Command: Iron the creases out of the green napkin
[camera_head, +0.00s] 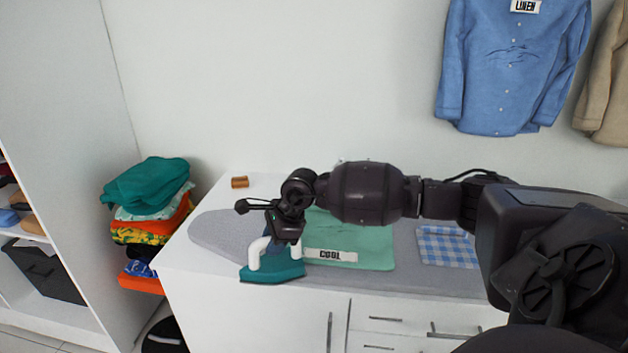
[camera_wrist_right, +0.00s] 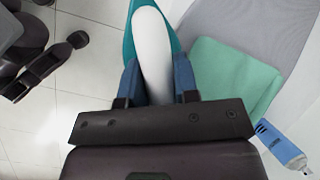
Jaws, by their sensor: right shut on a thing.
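The green napkin (camera_head: 378,256) lies flat on the grey ironing board, with a white COOL label at its front edge. Faint lines show on it; my right arm covers its back part. It also shows in the right wrist view (camera_wrist_right: 235,80). The teal iron (camera_head: 273,272) with a white handle is at the napkin's left front corner, by the board's front edge. I cannot tell whether it touches the board. My right gripper (camera_head: 272,246) is shut on the iron's handle, which shows between the blue fingers in the right wrist view (camera_wrist_right: 152,55). My left gripper is not seen.
The ironing board (camera_head: 215,232) lies on a white drawer cabinet (camera_head: 250,325). A blue checked cloth (camera_head: 447,246) lies to the right, a copper spool (camera_head: 240,182) at the back left. Folded clothes (camera_head: 150,190) are stacked left. A spray bottle (camera_wrist_right: 284,146) shows in the wrist view.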

